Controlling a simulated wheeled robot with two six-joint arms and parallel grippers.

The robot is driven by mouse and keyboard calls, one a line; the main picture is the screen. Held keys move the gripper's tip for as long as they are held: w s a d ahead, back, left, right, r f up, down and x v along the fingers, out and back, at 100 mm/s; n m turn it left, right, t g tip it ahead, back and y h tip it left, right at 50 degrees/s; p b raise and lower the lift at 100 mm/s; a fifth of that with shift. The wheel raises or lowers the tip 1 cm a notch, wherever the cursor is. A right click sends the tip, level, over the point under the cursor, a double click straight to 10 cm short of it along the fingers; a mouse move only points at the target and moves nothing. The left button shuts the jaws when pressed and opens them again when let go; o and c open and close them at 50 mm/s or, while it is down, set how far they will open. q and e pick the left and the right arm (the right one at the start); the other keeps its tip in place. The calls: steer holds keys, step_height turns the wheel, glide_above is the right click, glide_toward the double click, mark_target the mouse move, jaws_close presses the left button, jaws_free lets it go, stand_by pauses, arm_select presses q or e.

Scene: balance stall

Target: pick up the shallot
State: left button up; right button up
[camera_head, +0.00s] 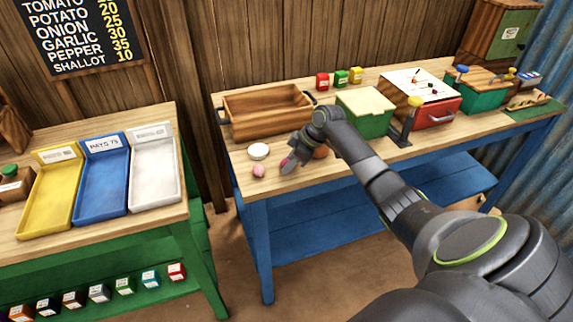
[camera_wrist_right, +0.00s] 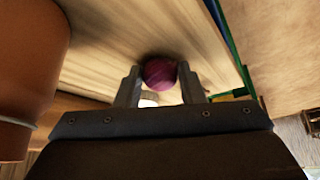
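The shallot is a round purple bulb (camera_wrist_right: 159,73) between the two fingers of my right gripper (camera_wrist_right: 160,82) in the right wrist view. The fingers appear to touch it on both sides. In the head view my right gripper (camera_head: 288,160) reaches down to the front left of the blue-legged table, with the purple shallot (camera_head: 284,162) at its tips. The shallot is at or close to the table top; any gap beneath it cannot be made out. My left gripper is not in view.
A pink bulb (camera_head: 258,170) and a white round piece (camera_head: 258,151) lie left of the gripper. A brown round thing (camera_head: 321,152) is close on its right. A wooden tray (camera_head: 262,128) and a green box (camera_head: 366,120) stand behind. The left table (camera_head: 95,232) holds coloured trays.

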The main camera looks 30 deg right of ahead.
steer(key=c, duration=0.4)
